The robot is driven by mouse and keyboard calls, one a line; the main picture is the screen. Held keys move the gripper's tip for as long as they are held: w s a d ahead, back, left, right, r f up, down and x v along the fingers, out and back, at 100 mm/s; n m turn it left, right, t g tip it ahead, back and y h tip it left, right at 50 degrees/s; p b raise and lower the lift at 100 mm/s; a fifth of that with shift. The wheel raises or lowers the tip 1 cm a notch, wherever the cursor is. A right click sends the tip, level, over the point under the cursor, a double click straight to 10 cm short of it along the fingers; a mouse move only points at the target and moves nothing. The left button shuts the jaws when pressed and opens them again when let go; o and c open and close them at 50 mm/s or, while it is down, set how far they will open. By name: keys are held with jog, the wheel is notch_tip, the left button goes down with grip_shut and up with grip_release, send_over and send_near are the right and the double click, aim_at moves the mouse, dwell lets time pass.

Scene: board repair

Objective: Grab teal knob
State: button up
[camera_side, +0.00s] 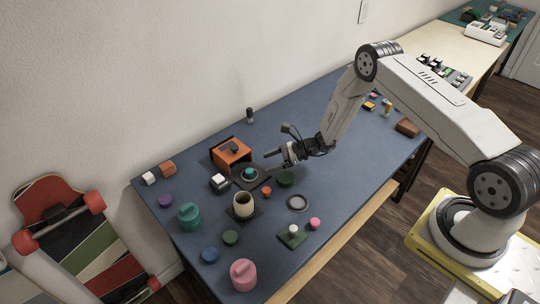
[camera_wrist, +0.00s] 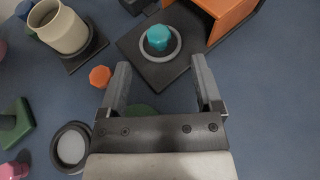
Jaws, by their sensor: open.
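The teal knob (camera_wrist: 158,37) stands on a pale ring (camera_wrist: 176,50) on a dark square plate (camera_wrist: 138,47), at the top middle of the wrist view. In the side view the knob (camera_side: 249,172) shows small on its plate (camera_side: 264,183), in front of an orange box. My gripper (camera_wrist: 160,85) is open and empty; its fingers point toward the knob, which lies beyond the fingertips and apart from them. In the side view my gripper (camera_side: 270,162) is over the mat, just right of the knob.
The orange box (camera_side: 231,153) stands close behind the plate. A cream cup (camera_side: 242,206) on a dark base is beside it. An orange knob (camera_wrist: 100,76) lies left of my fingers. A green round piece (camera_side: 285,180) lies below my gripper.

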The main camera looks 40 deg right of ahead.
aim_at(251, 170)
jog(key=shift+x, duration=1.05)
jog(key=shift+a+f, duration=0.1)
jog(key=shift+x, duration=2.5)
jog(key=shift+c, duration=0.2)
grip_shut()
